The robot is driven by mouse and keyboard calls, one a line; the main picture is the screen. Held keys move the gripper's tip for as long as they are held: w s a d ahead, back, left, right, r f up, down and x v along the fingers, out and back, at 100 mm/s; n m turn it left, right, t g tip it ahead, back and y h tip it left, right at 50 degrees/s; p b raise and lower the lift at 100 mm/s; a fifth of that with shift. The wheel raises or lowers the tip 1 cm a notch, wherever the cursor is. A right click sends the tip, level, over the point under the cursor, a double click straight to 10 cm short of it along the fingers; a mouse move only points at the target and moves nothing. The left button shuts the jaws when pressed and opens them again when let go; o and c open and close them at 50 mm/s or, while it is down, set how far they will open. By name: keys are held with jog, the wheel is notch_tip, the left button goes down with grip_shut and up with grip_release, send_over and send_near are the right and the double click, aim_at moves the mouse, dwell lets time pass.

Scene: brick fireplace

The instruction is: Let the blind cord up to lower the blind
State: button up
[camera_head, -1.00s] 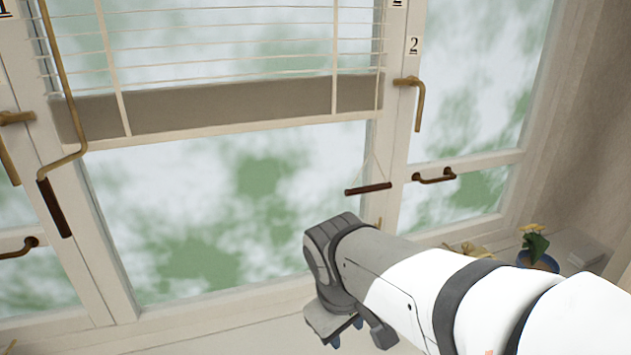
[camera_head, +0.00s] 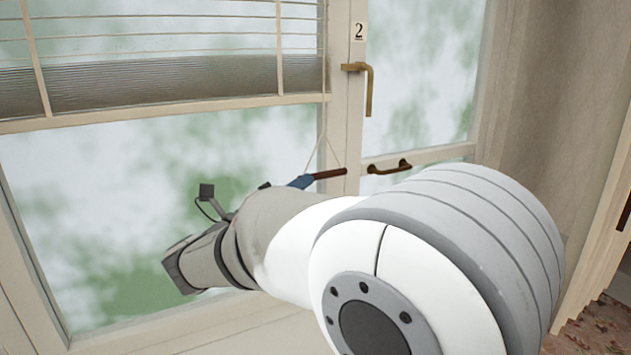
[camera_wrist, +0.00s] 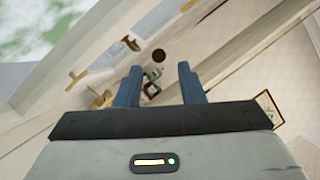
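The blind (camera_head: 160,85) hangs over the upper part of the middle window, with its slats stacked at the bottom rail. Its thin cord (camera_head: 323,75) runs down the right side and splits to a dark brown wooden bar (camera_head: 330,173). My gripper's blue fingertip (camera_head: 300,182) is at the left end of this bar; whether they touch cannot be told. My arm hides most of the gripper in the head view. In the wrist view my gripper (camera_wrist: 157,80) has its two blue fingers apart. A round brown thing (camera_wrist: 158,55) shows just beyond them, perhaps the bar seen end-on.
A brass window handle (camera_head: 368,85) and a dark pull handle (camera_head: 390,168) are on the frame right of the bar. The window glass and frame stand close behind my arm. The wrist view shows the sill and floor beyond.

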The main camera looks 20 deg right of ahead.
aim_at(323, 176)
jog(key=x, duration=0.6)
jog(key=shift+d, duration=0.4)
jog(key=shift+c, duration=0.2)
grip_shut()
